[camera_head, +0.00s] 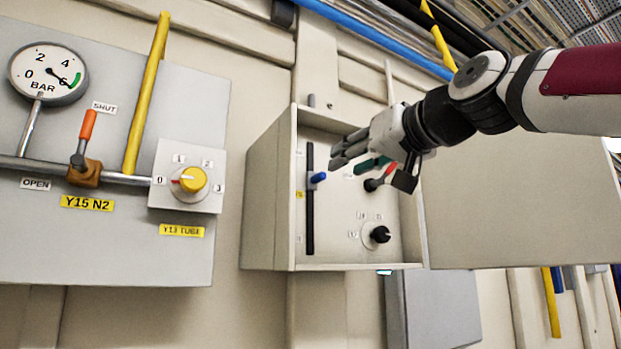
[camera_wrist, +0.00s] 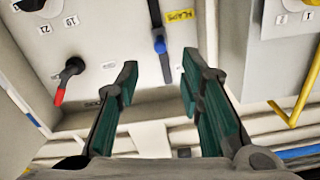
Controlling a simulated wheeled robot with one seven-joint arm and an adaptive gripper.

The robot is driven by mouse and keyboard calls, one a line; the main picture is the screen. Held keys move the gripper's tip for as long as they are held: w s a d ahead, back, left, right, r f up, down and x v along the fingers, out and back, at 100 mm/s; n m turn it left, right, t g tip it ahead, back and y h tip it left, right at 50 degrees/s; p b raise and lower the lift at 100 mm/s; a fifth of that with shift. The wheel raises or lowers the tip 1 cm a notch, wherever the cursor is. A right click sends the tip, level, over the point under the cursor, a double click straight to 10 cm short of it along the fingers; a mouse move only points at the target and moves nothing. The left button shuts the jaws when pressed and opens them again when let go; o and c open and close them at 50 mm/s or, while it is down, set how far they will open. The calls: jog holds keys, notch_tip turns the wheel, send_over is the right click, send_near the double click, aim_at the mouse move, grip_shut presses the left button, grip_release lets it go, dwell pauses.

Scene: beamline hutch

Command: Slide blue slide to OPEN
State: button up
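The blue slide (camera_head: 318,177) is a small blue knob on a vertical black track (camera_head: 310,225) inside an open wall box. In the head view it sits in the upper part of the track, below its top end. My gripper (camera_head: 352,156) is in the box opening, to the right of the knob and slightly above it, apart from it. In the wrist view, which is turned over, the blue slide (camera_wrist: 159,44) appears beyond and between the two teal-padded fingers of my gripper (camera_wrist: 159,82). The fingers are apart with nothing between them. The small labels beside the track are unreadable.
The box (camera_head: 270,205) also holds a red-tipped lever (camera_head: 380,180), partly behind my gripper, and a black knob (camera_head: 380,234). Its door (camera_head: 520,215) stands open to the right. A panel at left carries a gauge (camera_head: 48,75), an orange-handled valve (camera_head: 88,125) and a yellow knob (camera_head: 192,180).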

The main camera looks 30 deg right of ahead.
aim_at(324, 176)
jog(key=w+p, duration=0.1)
jog(key=w, duration=0.9)
jog(key=shift+w, duration=0.35)
jog(key=shift+c, duration=0.4)
grip_shut()
